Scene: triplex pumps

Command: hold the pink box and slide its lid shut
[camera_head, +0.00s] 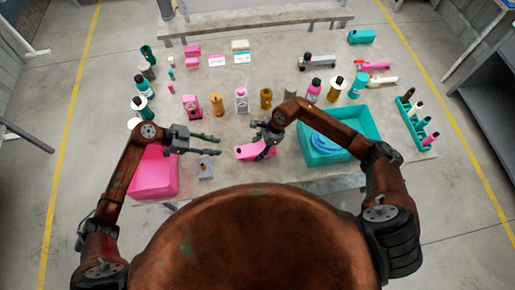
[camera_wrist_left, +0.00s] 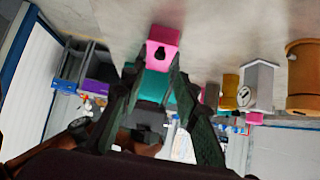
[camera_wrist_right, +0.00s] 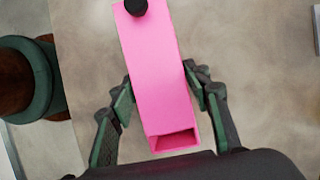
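The pink box (camera_head: 256,150) lies at the near middle of the table, with a dark round knob (camera_wrist_right: 136,7) near one end of its top. In the right wrist view, an uncovered hollow (camera_wrist_right: 176,143) shows at the box's near end. My right gripper (camera_head: 266,135) has its fingers on both long sides of the box, seemingly touching them. My left gripper (camera_head: 219,145) is open and empty, left of the box and pointing towards its knob end. In the left wrist view, the box's end (camera_wrist_left: 165,34) and dark knob show beyond the spread fingers.
A pink bin (camera_head: 152,178) stands at the left and a teal bin (camera_head: 308,155) at the right. A small grey metal item (camera_head: 205,167) lies below my left gripper. Several bottles and containers stand behind, including a gold one (camera_head: 266,98). A teal rack (camera_head: 408,122) stands far right.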

